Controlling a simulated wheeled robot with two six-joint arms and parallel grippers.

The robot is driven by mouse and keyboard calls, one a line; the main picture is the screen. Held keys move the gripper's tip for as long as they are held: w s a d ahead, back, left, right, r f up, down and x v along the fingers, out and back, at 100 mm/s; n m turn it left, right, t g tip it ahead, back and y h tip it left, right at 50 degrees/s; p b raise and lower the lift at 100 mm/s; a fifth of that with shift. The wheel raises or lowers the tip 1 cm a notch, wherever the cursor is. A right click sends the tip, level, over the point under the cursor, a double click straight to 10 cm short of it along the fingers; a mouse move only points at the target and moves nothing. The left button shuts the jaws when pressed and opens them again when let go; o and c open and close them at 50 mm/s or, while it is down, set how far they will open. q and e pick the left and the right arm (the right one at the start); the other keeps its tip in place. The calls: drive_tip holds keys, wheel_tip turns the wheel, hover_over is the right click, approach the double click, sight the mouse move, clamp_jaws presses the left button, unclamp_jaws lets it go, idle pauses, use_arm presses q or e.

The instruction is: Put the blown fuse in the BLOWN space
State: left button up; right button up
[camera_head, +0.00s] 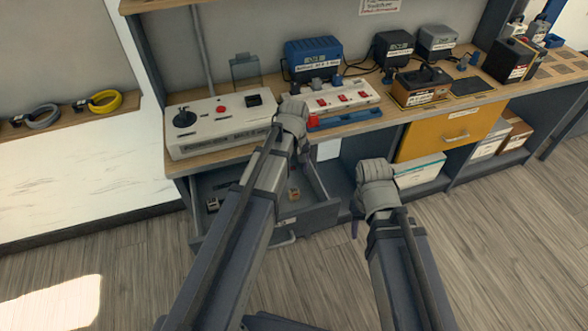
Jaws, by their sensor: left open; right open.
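I cannot pick out the blown fuse or a space marked BLOWN; labels here are too small to read. A grey drawer (318,212) stands open under the bench, with a small brown-and-white piece (294,193) and another small piece (213,204) in it. My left gripper (291,112) is open at the bench's front edge, between the white tester box and the red-switch strip; its fingertips are mostly hidden. A small red part (312,121) shows just right of it. My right gripper (375,172) is open, in front of the bench and right of the drawer.
On the bench (375,121) stand a white tester box (215,128) with a black knob, a red-switch strip (338,98), a blue charger (313,58) and a battery on a mat (422,84). A yellow drawer front (455,134) is shut. The floor in front is clear.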

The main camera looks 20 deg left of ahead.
use_arm(q)
drive_tip(key=s+d+r+m+y, duration=0.1)
drive_tip(key=s+d+m, duration=0.9)
drive_tip(key=s, duration=0.5)
drive_tip(key=shift+d+r+m+p, duration=0.25)
drive_tip(key=shift+d+m+p, duration=0.05)
drive_tip(key=shift+d, duration=0.35)
